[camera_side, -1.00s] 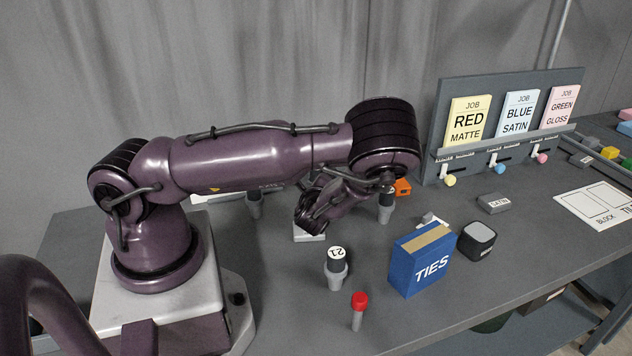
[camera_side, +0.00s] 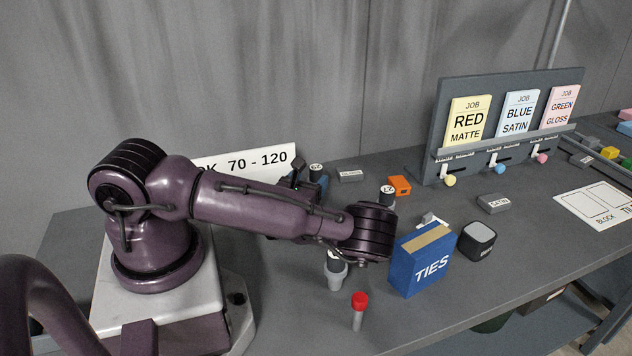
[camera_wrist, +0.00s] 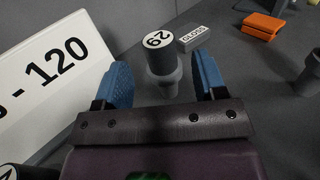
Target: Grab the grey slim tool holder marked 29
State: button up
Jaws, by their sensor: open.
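The grey slim tool holder marked 29 has a black cap with a white round label (camera_wrist: 158,40) and a grey body (camera_wrist: 165,80) in the wrist view. It stands upright just ahead of my gripper (camera_wrist: 162,80), roughly centred between the tips of the two blue fingers. My gripper is open, with nothing clamped. In the side view the black cap with a white label (camera_side: 316,167) shows beyond my forearm, beside my gripper; the lower body is hidden there.
A white 70 - 120 sign (camera_wrist: 50,75) stands close on the left. A grey GLOSS block (camera_wrist: 193,38) lies behind the holder. An orange block (camera_side: 400,185), another capped holder (camera_side: 388,196), a blue TIES box (camera_side: 422,260) and a red-capped tube (camera_side: 358,310) stand around the arm.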

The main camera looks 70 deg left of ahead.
aim_at(319, 169)
jog(key=x, duration=0.5)
jog(key=shift+w+a, duration=0.2)
jog(key=shift+w, duration=0.05)
jog(key=shift+r, duration=0.1)
grip_shut()
